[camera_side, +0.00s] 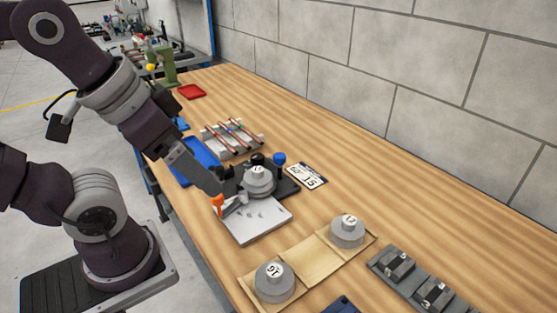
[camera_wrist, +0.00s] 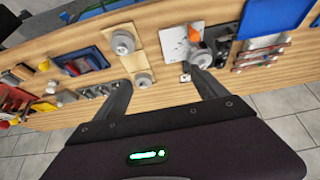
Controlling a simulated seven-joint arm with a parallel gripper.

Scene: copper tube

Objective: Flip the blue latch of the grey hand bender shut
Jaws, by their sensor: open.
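The grey hand bender stands on a dark base with a pale plate (camera_side: 255,221) in front; its round grey die (camera_side: 258,181) carries a label. A blue upright piece (camera_side: 279,160), which looks like the latch, stands at the die's far right; I cannot tell its exact position. An orange-tipped part (camera_side: 217,203) sits at the plate's left edge. In the wrist view the die (camera_wrist: 201,58), orange part (camera_wrist: 194,35) and plate (camera_wrist: 173,46) lie beyond the right finger. My gripper (camera_wrist: 158,76) is open and empty; in the side view its tip is partly hidden beside the bender.
Copper tubes lie on a pale rack (camera_side: 233,139) behind the bender, beside a blue tray (camera_side: 197,160). A label card (camera_side: 307,176) lies right of the bender. A wooden tray (camera_side: 309,259) holds two spare dies in front. The table along the wall is clear.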

